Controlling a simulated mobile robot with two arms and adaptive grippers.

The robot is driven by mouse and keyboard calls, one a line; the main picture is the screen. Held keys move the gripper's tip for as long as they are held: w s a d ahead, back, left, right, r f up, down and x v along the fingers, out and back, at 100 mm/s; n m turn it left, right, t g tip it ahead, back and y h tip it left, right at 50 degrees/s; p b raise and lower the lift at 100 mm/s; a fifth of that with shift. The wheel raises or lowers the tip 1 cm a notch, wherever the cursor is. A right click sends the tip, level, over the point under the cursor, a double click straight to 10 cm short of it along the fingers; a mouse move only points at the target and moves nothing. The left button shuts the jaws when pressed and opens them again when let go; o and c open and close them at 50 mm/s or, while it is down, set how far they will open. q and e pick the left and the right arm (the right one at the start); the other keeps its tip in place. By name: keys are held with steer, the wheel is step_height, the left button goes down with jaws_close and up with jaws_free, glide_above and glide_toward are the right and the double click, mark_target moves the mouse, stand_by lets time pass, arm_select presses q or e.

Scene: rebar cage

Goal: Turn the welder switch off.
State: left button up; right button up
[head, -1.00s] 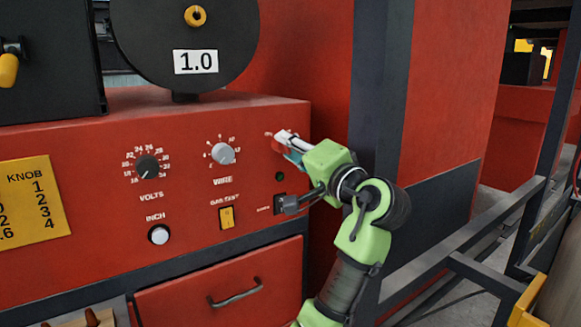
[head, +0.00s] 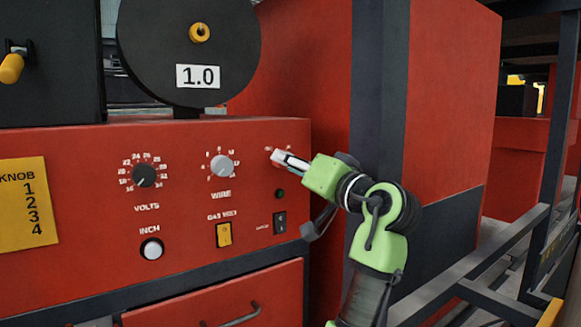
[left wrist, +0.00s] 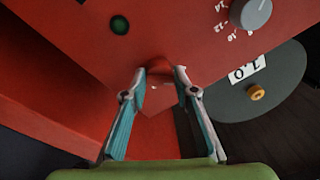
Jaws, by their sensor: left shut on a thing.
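The red welder panel (head: 80,155) fills the left and middle of the head view. My left gripper (head: 275,156) is at its upper right corner, fingers pointing left onto the panel. In the left wrist view, the fingers (left wrist: 160,78) stand apart with a red angular piece (left wrist: 158,98) between them, which looks like the red switch handle. Its exact setting cannot be read, and the fingers hide it in the head view. A small dark lamp (head: 280,193) and a black rocker (head: 280,222) sit below the gripper. My right gripper is in neither view.
The volts dial (head: 145,175), wire knob (head: 222,166), yellow gas switch (head: 224,234) and white inch button (head: 152,249) lie left of the gripper. A black spool (head: 188,45) stands above the panel. A dark post (head: 378,90) rises behind my arm.

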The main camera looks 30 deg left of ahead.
arm_select(q)
steer(key=shift+f, duration=0.1)
steer(key=o, duration=1.1)
steer(key=shift+w, duration=0.15)
steer(key=v, duration=1.2)
